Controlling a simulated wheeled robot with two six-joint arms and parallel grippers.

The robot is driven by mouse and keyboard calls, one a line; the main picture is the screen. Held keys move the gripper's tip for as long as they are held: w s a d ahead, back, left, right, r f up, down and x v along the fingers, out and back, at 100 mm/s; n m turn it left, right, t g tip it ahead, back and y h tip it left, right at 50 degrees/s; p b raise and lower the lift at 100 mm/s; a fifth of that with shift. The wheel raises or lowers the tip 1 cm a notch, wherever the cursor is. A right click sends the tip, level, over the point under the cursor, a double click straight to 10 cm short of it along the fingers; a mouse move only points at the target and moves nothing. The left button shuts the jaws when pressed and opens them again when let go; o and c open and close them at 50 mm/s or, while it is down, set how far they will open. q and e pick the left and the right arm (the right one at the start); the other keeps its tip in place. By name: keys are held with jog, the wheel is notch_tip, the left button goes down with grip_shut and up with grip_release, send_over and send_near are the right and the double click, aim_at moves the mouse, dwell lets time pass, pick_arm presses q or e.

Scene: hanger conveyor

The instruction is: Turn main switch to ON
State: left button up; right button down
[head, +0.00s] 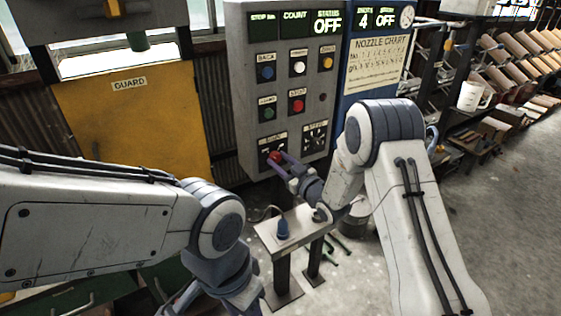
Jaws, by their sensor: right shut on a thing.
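The main switch (274,157) is a red knob at the lower left of the grey control panel (243,100). Its label sits just above it, and the fingers partly hide the knob. My right gripper (278,161) reaches in from the right and is shut on the main switch. The status display (328,22) at the top of the panel reads OFF. A dial labelled like a speed knob (314,136) sits to the right of the switch. My left arm comes in from the left, and its gripper (180,305) is low at the bottom edge, mostly cut off, so its jaws cannot be judged.
Blue, white, yellow, green and red buttons sit above the switch. A small stand (268,233) with a blue object (283,229) is below the panel. A yellow guard (130,120) is at left.

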jog(key=shift+d+m, duration=0.1)
jog(key=shift+m, duration=0.2)
jog(key=m+b, duration=0.2)
jog(key=m, duration=0.1)
jog(key=shift+f+b, duration=0.15)
jog(key=shift+b, duration=0.2)
jog(key=m+b, duration=0.2)
jog(key=m, duration=0.3)
jog(key=shift+t, duration=0.3)
jog(key=m+b, duration=0.1)
jog(key=m, duration=0.3)
jog(key=shift+m, duration=0.3)
jog(key=shift+m+h+b, duration=0.3)
jog(key=shift+m+b, duration=0.1)
jog(key=shift+m, duration=2.4)
jog(key=shift+c, duration=2.2)
grip_release()
